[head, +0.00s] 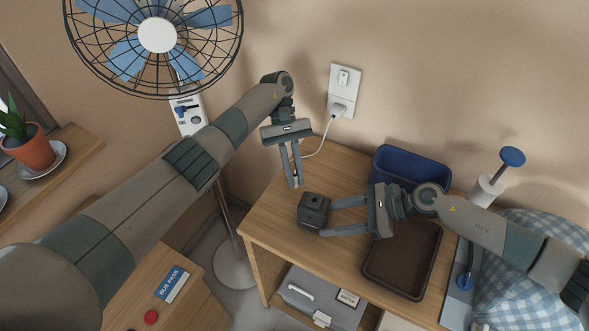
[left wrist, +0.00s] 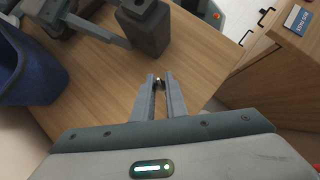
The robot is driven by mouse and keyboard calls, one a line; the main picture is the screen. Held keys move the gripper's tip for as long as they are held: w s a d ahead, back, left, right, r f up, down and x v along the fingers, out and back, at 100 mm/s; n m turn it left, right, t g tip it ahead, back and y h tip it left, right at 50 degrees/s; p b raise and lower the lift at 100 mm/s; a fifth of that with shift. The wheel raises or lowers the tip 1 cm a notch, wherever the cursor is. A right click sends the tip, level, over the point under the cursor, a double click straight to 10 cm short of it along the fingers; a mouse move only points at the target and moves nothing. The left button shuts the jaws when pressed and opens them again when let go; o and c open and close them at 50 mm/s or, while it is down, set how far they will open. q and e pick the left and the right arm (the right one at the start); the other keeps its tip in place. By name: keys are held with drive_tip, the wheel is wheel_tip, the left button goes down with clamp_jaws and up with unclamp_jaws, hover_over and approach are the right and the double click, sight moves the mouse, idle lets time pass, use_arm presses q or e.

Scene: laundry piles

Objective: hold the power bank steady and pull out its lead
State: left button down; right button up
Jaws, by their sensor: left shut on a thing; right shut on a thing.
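The power bank (head: 313,207) is a dark grey block standing on the wooden table near its left edge. My right gripper (head: 327,217) is shut on it from the right. The power bank also shows in the left wrist view (left wrist: 147,30). The white lead (head: 327,136) runs from the wall socket down to my left gripper (head: 297,184). The left fingers are shut on the lead's end, a small dark piece between the fingertips (left wrist: 158,84). In the left wrist view, bare table shows between these fingertips and the power bank, so the lead's end looks apart from it.
A blue bin (head: 412,165) stands behind my right gripper, and a brown tray (head: 402,285) lies in front of it. The wall socket (head: 342,92) is behind the table. A fan (head: 157,36) stands at the left. Bare table (head: 272,215) lies left of the power bank.

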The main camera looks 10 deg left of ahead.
use_arm(q)
drive_tip(key=shift+f, duration=1.05)
drive_tip(key=c, duration=1.7)
unclamp_jaws()
drive_tip(key=shift+r, duration=0.1)
